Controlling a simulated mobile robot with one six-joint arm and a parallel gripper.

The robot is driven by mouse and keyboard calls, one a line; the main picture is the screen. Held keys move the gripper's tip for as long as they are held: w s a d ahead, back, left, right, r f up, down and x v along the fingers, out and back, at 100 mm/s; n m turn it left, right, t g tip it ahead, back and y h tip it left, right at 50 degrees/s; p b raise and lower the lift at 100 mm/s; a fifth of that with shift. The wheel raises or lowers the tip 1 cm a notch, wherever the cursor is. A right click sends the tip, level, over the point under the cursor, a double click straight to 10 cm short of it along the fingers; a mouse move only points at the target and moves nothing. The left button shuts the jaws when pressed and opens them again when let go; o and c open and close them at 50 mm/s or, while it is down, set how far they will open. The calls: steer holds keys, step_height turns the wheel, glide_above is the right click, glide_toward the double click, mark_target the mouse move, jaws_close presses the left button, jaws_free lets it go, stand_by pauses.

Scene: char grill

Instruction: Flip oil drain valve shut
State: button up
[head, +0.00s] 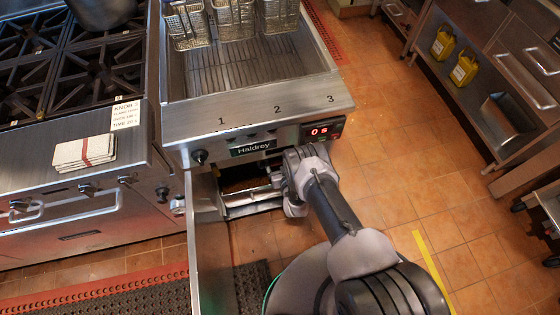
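The stainless fryer (190,122) stands at the centre in the head view, with its cabinet door (208,240) swung open at the lower left. The cabinet opening (240,178) is dark inside. My gripper (278,182) is at the right side of this opening, below the Haldrey badge. Its fingers are small and partly hidden by my arm, so I cannot tell whether they are open or shut. A silver bar (250,197) runs across the opening to the left of my gripper. I cannot make out the oil drain valve or its handle clearly.
A black burner range (55,75) adjoins the fryer on the left, with folded cloths (84,152) on its front ledge. Wire baskets (233,20) hang at the fryer's back.

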steer(key=p+v, duration=0.8)
steer(key=v, duration=0.9)
steer(key=shift+s, duration=0.25)
steer(key=shift+d+f, duration=0.1)
